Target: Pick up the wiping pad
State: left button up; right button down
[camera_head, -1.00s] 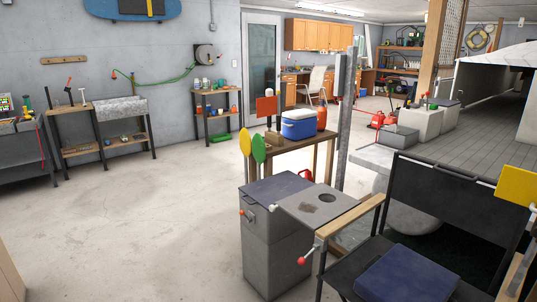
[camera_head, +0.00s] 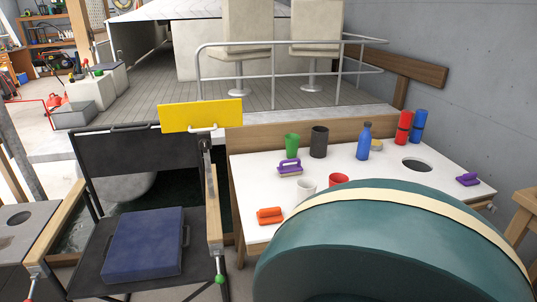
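On the white table (camera_head: 333,168) at the right of the head view lie several small items that could be wiping pads. One has a purple handle on a pale base (camera_head: 290,168) and lies near the left back, in front of the green cup. An orange-red item (camera_head: 270,215) lies at the table's front left edge. A smaller purple-topped item (camera_head: 467,179) lies at the right end. I cannot tell for certain which one is the wiping pad. Neither of my grippers shows in this view.
The table also bears a green cup (camera_head: 292,144), dark cup (camera_head: 319,141), white cup (camera_head: 306,188), red cup (camera_head: 339,180) and blue bottle (camera_head: 364,141). A large green rounded thing (camera_head: 390,250) blocks the table's front. A folding chair (camera_head: 112,225) with a blue cushion (camera_head: 143,243) stands left.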

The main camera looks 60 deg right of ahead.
aim_at(267, 216)
jog(key=z, duration=2.05)
